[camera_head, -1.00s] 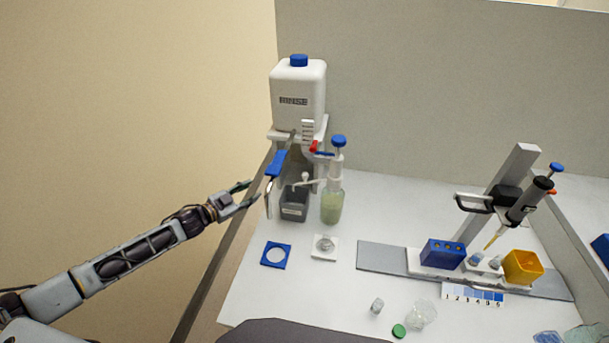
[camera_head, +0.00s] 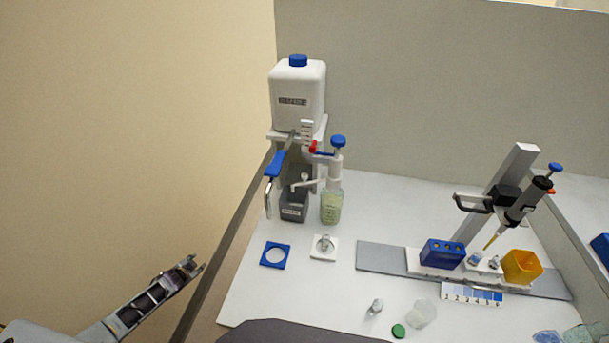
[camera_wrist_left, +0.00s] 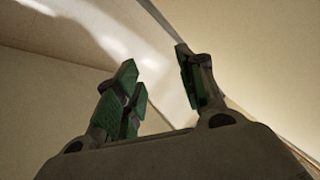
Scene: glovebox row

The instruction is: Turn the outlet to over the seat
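The rinse container (camera_head: 297,92) is white with a blue cap and stands on a white stand at the back left of the bench. Below it a metal outlet arm with a blue sleeve (camera_head: 275,167) reaches forward and left, its end hanging down. A blue square plate with a round hole (camera_head: 275,255) lies on the bench in front. Beside it is a white square base with a small metal piece (camera_head: 323,248). I cannot tell which is the seat. My left gripper (camera_head: 196,264) is left of the bench, clear of everything. The left wrist view shows its green-padded fingers (camera_wrist_left: 160,75) apart and empty.
A dark grey container (camera_head: 293,205) and a pump bottle of greenish liquid (camera_head: 332,205) stand close right of the outlet. A pipette on a stand (camera_head: 520,205), a blue block (camera_head: 442,254) and a yellow cup (camera_head: 522,267) are at right.

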